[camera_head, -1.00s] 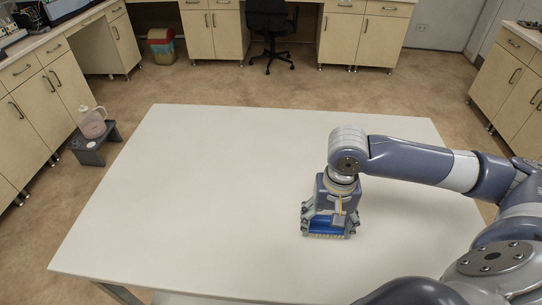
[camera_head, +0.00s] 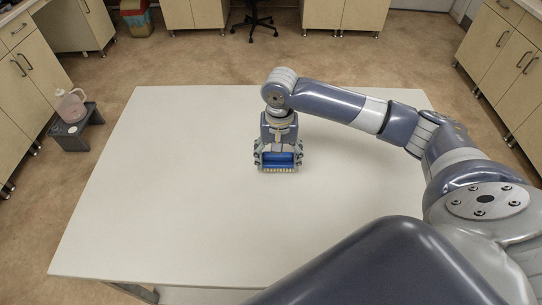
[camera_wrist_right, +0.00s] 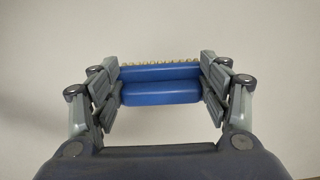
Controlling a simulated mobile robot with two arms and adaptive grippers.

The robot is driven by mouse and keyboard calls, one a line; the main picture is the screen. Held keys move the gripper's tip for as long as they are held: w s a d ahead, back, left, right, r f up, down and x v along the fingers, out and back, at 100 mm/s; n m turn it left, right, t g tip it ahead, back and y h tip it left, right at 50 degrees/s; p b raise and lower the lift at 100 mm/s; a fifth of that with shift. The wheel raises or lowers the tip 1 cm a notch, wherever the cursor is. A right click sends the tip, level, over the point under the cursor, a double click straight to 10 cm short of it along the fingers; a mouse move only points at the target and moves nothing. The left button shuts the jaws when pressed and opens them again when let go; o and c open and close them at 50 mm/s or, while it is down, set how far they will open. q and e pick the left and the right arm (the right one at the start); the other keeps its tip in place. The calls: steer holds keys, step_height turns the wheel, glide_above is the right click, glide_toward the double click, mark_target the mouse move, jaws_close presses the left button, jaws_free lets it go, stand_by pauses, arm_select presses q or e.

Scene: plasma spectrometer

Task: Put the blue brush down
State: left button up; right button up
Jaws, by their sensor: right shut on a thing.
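The blue brush (camera_head: 279,159) is a blue block with a row of pale bristles along one edge. It is between the fingers of my right gripper (camera_head: 278,163), over the middle of the white table (camera_head: 160,190). In the right wrist view the brush (camera_wrist_right: 160,90) spans between the two fingers of the right gripper (camera_wrist_right: 160,88), which are shut on its ends. The bristles show along its far edge. The brush is at or close above the table top; I cannot tell if it touches. My left gripper is not in view.
The table top around the brush is bare, with free room on all sides. A small grey stool (camera_head: 76,130) with a jug (camera_head: 71,106) on it stands on the floor left of the table. Cabinets and a black chair (camera_head: 254,20) stand beyond the table.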

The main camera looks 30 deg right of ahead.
mark_target(271, 160)
steer(key=shift+w+a, duration=0.1)
steer(key=shift+w, duration=0.9)
steer(key=shift+w+a+f, duration=0.1)
steer(key=shift+w+a, duration=0.05)
steer(key=shift+w, duration=0.4)
step_height(271, 160, down, 4)
steer(key=shift+r+p, duration=0.2)
steer(key=shift+p, duration=0.7)
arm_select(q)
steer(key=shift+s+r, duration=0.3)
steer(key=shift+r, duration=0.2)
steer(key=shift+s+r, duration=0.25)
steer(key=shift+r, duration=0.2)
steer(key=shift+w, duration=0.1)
arm_select(e)
steer(key=o, duration=0.6)
steer(key=shift+f, duration=0.15)
steer(key=o, duration=0.4)
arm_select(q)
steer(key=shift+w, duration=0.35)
